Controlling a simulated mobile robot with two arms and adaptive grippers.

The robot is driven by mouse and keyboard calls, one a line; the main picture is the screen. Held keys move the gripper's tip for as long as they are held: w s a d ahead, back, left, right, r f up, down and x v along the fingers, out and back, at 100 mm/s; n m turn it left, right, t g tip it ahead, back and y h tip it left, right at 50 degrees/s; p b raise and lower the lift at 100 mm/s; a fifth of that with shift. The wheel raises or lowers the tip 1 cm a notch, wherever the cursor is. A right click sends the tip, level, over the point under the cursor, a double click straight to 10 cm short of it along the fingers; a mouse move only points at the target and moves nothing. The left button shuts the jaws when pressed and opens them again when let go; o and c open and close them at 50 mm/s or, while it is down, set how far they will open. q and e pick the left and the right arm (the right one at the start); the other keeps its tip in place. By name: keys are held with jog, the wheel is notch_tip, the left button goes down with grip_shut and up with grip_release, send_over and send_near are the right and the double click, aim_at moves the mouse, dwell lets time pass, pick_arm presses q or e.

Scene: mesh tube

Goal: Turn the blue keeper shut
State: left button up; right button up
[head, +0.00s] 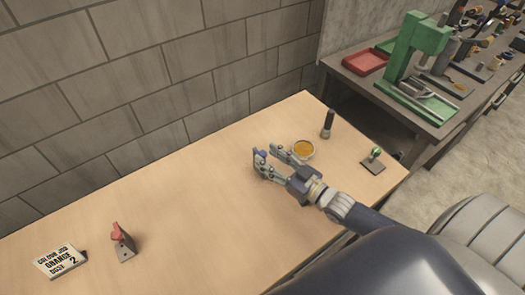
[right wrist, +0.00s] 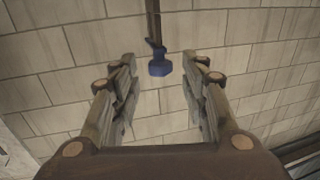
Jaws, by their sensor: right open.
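The blue keeper (right wrist: 159,66) shows in the right wrist view as a small blue block on the end of a dark bar that comes down from the top edge. In the head view only a bit of blue (head: 261,153) shows at my right gripper's fingertips; the rest is hidden by the gripper. My right gripper (head: 267,154) is open above the table, its fingers pointing left. In the right wrist view its two fingers (right wrist: 159,78) stand on either side of the blue keeper, with a visible gap on both sides. My left gripper is not in view.
A red-topped stand (head: 122,240) and a lettered card (head: 60,262) are at the left of the wooden table (head: 180,205). An orange-filled dish (head: 304,149), a black upright cylinder (head: 328,124) and a green-topped stand (head: 374,161) are at the right. The middle is clear.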

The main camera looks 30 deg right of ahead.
aim_at(266, 156)
jog(key=shift+x, duration=1.6)
jog(key=shift+c, duration=0.2)
grip_shut()
